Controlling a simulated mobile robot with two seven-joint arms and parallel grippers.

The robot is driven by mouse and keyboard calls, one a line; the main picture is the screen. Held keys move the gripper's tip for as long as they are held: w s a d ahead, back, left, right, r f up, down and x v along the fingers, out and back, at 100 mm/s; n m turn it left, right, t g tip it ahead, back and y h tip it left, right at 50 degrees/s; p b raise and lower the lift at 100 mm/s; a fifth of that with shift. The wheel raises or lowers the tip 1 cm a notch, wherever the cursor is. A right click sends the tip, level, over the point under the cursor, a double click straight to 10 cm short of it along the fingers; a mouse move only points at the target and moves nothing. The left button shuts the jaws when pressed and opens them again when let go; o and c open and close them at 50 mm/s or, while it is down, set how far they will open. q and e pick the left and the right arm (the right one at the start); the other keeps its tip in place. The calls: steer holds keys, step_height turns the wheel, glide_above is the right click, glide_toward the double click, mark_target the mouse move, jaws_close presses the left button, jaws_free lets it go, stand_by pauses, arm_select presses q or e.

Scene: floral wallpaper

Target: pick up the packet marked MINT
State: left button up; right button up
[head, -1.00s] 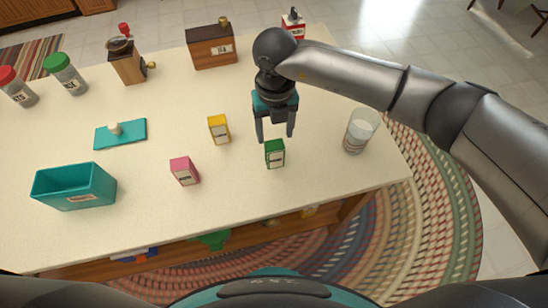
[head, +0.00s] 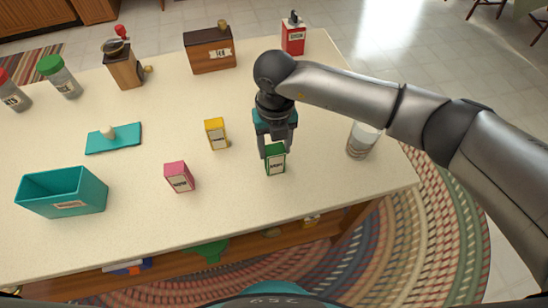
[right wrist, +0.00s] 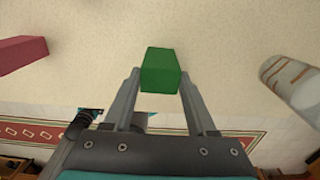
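A green packet (head: 275,159) with a white label stands upright on the counter; its lettering is too small to read surely. My right gripper (head: 276,150) is over it, with a finger toward each side. My left gripper is not in view.
A glass (head: 361,140) stands right of the green packet, below my right forearm. A teal bin (head: 62,192), a teal board with a knob (head: 113,139), a grinder (head: 123,66), a wooden box (head: 209,50) and a red tin (head: 293,36) stand around. The counter's front is mostly clear.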

step_height(320, 180, up, 13)
steer(key=p, duration=0.9)
steer(key=shift+p, duration=0.4)
